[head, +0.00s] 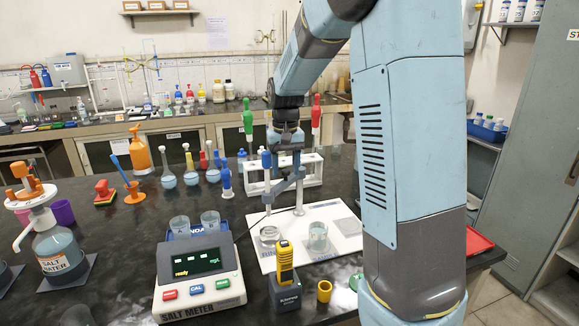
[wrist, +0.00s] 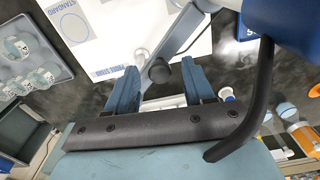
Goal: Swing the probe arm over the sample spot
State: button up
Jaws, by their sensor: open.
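The probe stand's post (head: 299,195) rises from a white board (head: 325,212). Its blue-grey probe arm (head: 285,188) reaches left and carries an upright blue-topped probe (head: 266,178) over the left glass beaker (head: 269,236). A second beaker (head: 318,237) stands to the right on the board. My gripper (head: 285,148) is above the stand, near the post's top. In the wrist view its two blue fingers (wrist: 160,88) are apart, with a dark round knob (wrist: 160,70) showing between them and the arm (wrist: 185,32) running up-right. Whether the fingers are level with the knob I cannot tell.
The salt meter (head: 200,278), a yellow handheld device (head: 286,265) and a yellow cup (head: 324,291) stand in front. A white tube rack (head: 312,170) is close behind the stand. Flasks (head: 191,172) are at the back left.

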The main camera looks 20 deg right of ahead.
jog(key=shift+c, duration=0.4)
grip_shut()
